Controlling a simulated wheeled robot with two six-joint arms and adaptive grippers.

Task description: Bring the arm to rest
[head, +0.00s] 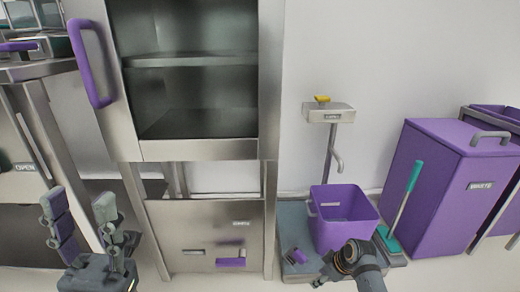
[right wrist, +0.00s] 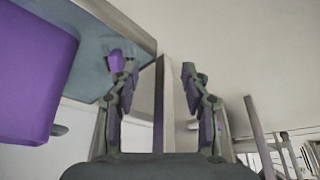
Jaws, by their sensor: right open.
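The purple bin (head: 342,219) stands upright on a low grey-blue platform (head: 291,218) at the lower right of the head view. Its wall also fills the left of the right wrist view (right wrist: 30,70). My right gripper (right wrist: 160,68) is open with nothing between its fingers; in the head view my right arm is low in front of the bin, its fingers small and partly hidden. My left gripper (head: 79,200) is open and empty at the lower left, in front of the steel furniture.
A steel cabinet (head: 200,150) with an open front and a purple-handled door (head: 91,63) stands in the middle. A post scale head (head: 328,112) rises behind the bin. A teal-handled squeegee (head: 405,203) and a purple waste container (head: 440,185) stand at the right.

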